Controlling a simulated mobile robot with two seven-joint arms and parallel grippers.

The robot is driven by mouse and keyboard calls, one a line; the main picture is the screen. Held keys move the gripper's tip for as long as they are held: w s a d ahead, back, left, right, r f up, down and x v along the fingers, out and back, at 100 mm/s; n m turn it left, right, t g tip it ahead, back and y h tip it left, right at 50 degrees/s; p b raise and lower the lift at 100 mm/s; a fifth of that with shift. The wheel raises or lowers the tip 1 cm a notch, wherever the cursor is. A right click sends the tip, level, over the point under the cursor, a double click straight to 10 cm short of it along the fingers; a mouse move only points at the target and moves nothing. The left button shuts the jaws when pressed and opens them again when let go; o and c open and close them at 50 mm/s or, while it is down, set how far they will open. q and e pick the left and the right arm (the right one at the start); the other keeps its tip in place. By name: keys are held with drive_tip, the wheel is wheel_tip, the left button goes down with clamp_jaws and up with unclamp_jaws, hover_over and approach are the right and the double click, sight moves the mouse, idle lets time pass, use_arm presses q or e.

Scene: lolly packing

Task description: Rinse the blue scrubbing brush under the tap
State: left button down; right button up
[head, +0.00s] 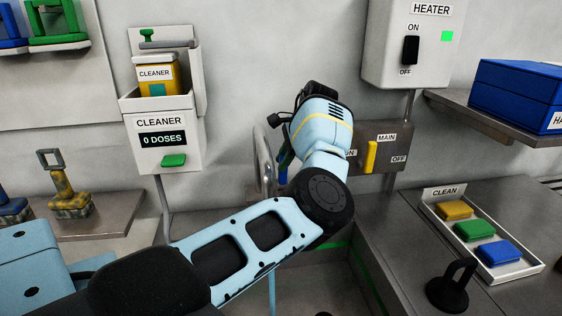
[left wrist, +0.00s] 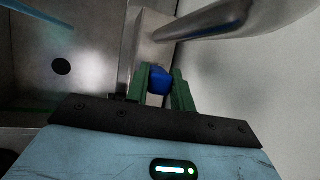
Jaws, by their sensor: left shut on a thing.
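In the head view my wrist hides most of the gripper, and only a sliver of blue (head: 283,162) shows beside the tap (head: 264,165). In the left wrist view the metal tap (left wrist: 220,20) passes just beyond the fingers. I cannot tell whether the brush touches it. No water stream is clear. The yellow main lever (head: 370,157) stands upright between its labels. My right gripper is out of view.
The sink drain (left wrist: 62,67) shows at left in the wrist view. A cleaner dispenser (head: 165,140) reads 0 DOSES. A heater box (head: 415,25) shows a green light. A CLEAN tray (head: 505,275) holds yellow, green and blue blocks. A black handled object (head: 450,288) stands nearby.

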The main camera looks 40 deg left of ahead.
use_arm(q)
drive_tip(key=c, duration=1.2)
unclamp_jaws()
drive_tip(key=shift+r, duration=0.1)
drive_tip(key=v, duration=0.7)
drive_tip(key=shift+d+r, duration=0.2)
drive_tip(key=shift+r, duration=0.1)
